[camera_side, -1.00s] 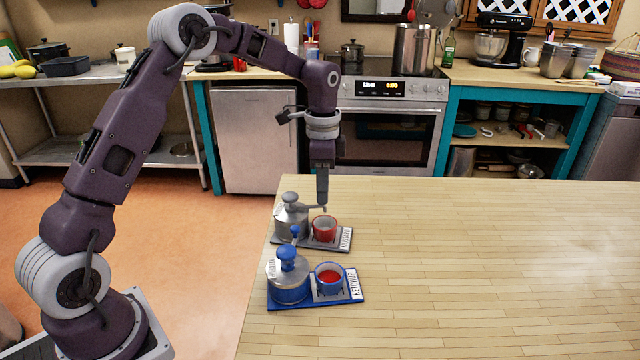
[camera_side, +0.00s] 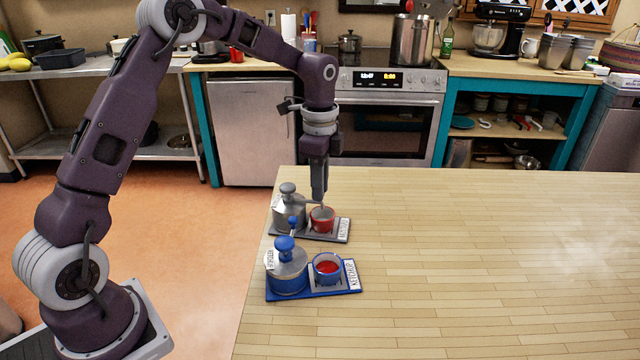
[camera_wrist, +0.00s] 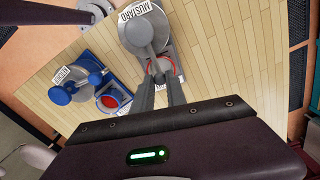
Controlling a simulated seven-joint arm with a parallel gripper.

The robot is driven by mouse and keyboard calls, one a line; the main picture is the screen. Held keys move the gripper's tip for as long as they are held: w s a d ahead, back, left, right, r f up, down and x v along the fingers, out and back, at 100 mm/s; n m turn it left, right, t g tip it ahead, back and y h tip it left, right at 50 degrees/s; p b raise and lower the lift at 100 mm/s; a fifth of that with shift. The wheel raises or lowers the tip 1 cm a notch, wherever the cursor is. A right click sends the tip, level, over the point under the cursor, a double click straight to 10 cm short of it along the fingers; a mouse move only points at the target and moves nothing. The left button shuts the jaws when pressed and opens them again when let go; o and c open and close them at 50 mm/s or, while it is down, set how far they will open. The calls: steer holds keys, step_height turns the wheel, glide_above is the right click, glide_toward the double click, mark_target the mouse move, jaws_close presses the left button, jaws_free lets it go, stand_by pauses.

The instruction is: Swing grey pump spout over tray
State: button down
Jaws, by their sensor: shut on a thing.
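The grey pump (camera_side: 289,213) stands on a grey tray (camera_side: 333,238) that also bears a red cup (camera_side: 323,222). In the wrist view the grey pump (camera_wrist: 143,32) carries a MUSTARD label. Its thin spout reaches from the head toward the red cup (camera_wrist: 168,66) and is largely hidden by the fingers. My gripper (camera_side: 319,199) points down just above the cup. In the wrist view my gripper (camera_wrist: 160,82) is shut on the grey spout, its fingertips close together at the cup's rim.
A blue pump (camera_side: 287,277) stands on a blue tray (camera_side: 312,295) nearer the camera, beside a blue cup (camera_side: 328,271) with red inside. Its spout points toward the grey set. Both sets are near the left edge of the wooden table (camera_side: 480,260); the table's right side is clear.

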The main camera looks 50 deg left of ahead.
steer(key=c, duration=1.3)
jaws_free()
steer(key=shift+c, duration=0.2)
step_height(320, 180, up, 7)
steer(key=shift+r, duration=0.1)
steer(key=shift+s, duration=0.1)
steer(key=s+d+r+n+t+y, duration=0.1)
steer(key=s+d+r+n, duration=0.15)
steer(key=s+r, duration=0.35)
steer(key=s+d+r+n+t, duration=0.2)
steer(key=s+r+n, duration=0.1)
steer(key=s, duration=0.5)
steer(key=s+d+f+n+t, duration=0.1)
steer(key=s+n, duration=0.2)
steer(key=s, duration=0.5)
steer(key=s+d+f+n+t+h, duration=0.1)
steer(key=s+n, duration=0.2)
steer(key=s, duration=0.5)
steer(key=shift+f+t, duration=0.3)
